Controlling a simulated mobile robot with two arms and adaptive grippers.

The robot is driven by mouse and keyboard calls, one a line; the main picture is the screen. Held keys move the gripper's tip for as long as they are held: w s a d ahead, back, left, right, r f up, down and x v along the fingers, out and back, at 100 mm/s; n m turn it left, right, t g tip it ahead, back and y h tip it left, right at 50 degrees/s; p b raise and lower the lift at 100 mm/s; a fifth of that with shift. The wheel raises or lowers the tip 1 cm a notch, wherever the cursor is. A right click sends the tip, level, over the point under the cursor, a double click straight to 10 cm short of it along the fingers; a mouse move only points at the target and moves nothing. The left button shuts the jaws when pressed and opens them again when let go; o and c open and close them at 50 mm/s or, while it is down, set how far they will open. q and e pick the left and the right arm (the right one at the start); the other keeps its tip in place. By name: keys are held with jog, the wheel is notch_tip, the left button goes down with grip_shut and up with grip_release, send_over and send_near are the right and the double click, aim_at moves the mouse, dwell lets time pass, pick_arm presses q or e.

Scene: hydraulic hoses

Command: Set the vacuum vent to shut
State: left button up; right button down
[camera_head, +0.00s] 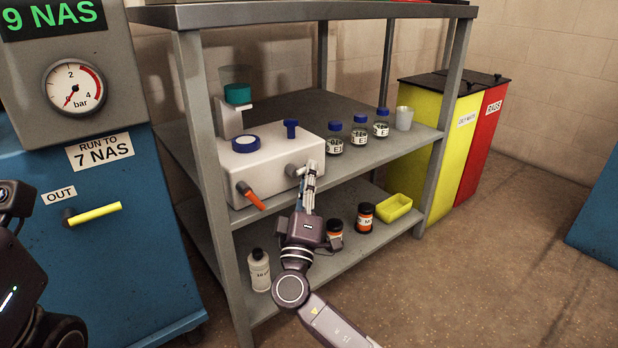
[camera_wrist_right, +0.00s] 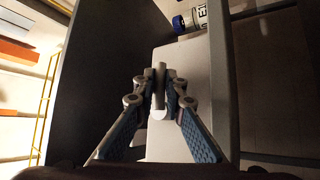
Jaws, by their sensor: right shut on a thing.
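A white box-shaped unit (camera_head: 270,168) stands on the middle shelf, with an orange lever (camera_head: 250,195) angled down on its front left. A short grey fitting (camera_head: 295,170) sticks out of its front right. My right gripper (camera_head: 309,180) is at that front right end, its fingers pointing up at the unit. In the right wrist view, the gripper (camera_wrist_right: 159,92) is shut on a slim grey handle with a pale round end (camera_wrist_right: 158,112), in front of the unit's white face. I cannot read any vent marking. Only dark parts of my left arm show at the left edge.
Blue-capped jars (camera_head: 360,134) and a grey cup (camera_head: 404,118) stand right of the unit. A shelf post (camera_head: 210,170) stands left. A blue cabinet (camera_head: 110,260) is farther left.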

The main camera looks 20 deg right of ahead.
jog(key=c, duration=2.3)
grip_release()
jog(key=shift+o, duration=0.2)
jog(key=v, duration=1.2)
